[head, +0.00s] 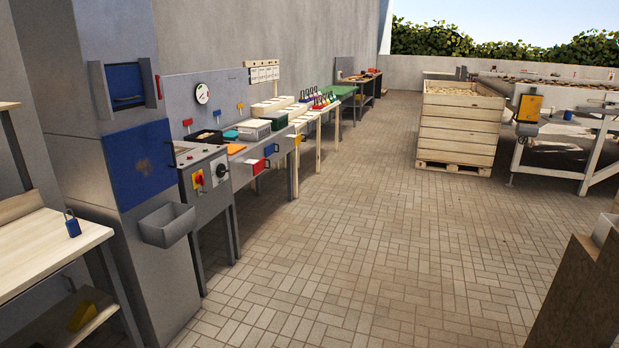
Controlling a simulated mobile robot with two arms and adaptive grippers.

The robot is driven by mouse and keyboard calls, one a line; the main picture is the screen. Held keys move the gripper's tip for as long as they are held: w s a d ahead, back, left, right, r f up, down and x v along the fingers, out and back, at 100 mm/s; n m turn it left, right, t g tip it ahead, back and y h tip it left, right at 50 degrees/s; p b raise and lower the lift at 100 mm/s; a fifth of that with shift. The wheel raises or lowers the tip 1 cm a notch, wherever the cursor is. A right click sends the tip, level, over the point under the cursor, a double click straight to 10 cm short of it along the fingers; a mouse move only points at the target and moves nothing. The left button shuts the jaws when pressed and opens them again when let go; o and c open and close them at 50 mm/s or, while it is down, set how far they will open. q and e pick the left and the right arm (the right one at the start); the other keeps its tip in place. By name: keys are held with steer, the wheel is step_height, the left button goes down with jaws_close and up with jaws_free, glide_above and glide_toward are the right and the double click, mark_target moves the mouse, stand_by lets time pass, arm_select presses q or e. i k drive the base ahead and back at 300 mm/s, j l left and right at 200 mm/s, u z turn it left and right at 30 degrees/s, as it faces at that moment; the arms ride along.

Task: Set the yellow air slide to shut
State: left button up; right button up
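Neither of my grippers is in view. I cannot tell for sure which thing is the yellow air slide or how it is set. One yellow part (296,139) sticks out at the front edge of the long bench along the left wall, beyond a blue part (271,149) and a red part (258,167). It is small and far off, so its setting cannot be read. A yellow-orange box (529,108) is fixed to the machine at the right.
A grey cabinet with a blue door (141,163) and grey bin (168,225) stands at the left. Beside it is a control desk with a red-yellow switch (198,179). A wooden crate (459,130) stands at the back. Open tiled floor (360,230) fills the middle.

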mark_target(297, 138)
steer(key=i+z, duration=0.4)
steer(key=i, duration=3.55)
steer(key=i+u, duration=0.15)
steer(key=i, duration=0.3)
steer(key=i+l+u, duration=0.15)
steer(key=i, duration=0.3)
steer(key=i+l+u, duration=0.1)
steer(key=i, duration=0.35)
steer(key=i+l+u, duration=0.15)
steer(key=i, duration=0.3)
steer(key=l, duration=0.1)
